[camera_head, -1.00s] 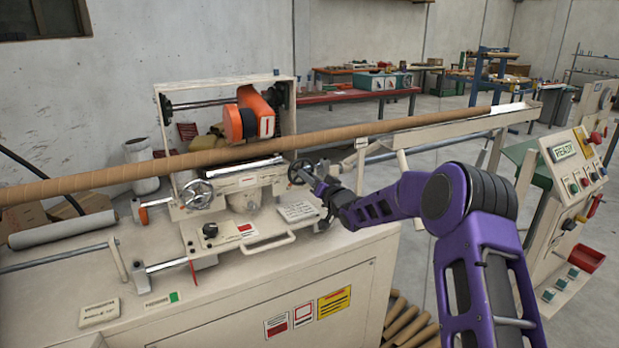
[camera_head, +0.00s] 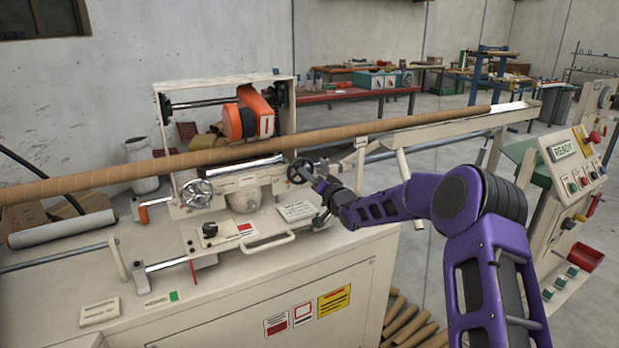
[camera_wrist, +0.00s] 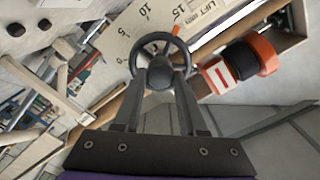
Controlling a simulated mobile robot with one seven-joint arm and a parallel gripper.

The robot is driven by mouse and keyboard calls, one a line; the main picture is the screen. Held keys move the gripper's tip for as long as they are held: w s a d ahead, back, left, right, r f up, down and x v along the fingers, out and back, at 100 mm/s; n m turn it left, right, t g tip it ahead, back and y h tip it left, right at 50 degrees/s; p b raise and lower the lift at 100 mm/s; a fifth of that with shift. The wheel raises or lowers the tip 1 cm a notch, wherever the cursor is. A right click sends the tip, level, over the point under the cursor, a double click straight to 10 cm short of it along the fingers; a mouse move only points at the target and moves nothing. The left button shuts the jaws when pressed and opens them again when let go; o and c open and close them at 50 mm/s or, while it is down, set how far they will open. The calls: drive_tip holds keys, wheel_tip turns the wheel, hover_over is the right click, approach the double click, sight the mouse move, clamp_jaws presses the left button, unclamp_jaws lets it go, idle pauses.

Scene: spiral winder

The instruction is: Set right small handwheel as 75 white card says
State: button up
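The right small handwheel (camera_head: 300,171) is a dark ring on the right of the carriage. In the wrist view the handwheel (camera_wrist: 160,42) is seen face on, with a round dark hub. My gripper (camera_head: 312,172) is right at it. In the wrist view my gripper's two fingers (camera_wrist: 163,80) reach up to either side of the hub; whether they press on it is unclear.
A larger silver handwheel (camera_head: 197,193) is left on the carriage. A long brown tube (camera_head: 180,160) crosses above the bench. An orange unit (camera_head: 252,112) stands behind. A control panel (camera_head: 575,165) reading READY is at the right.

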drive_tip(key=o, duration=0.4)
drive_tip(key=shift+o, duration=0.2)
drive_tip(key=shift+s+d, duration=0.1)
drive_tip(key=v, duration=1.7)
drive_tip(key=shift+s, duration=0.1)
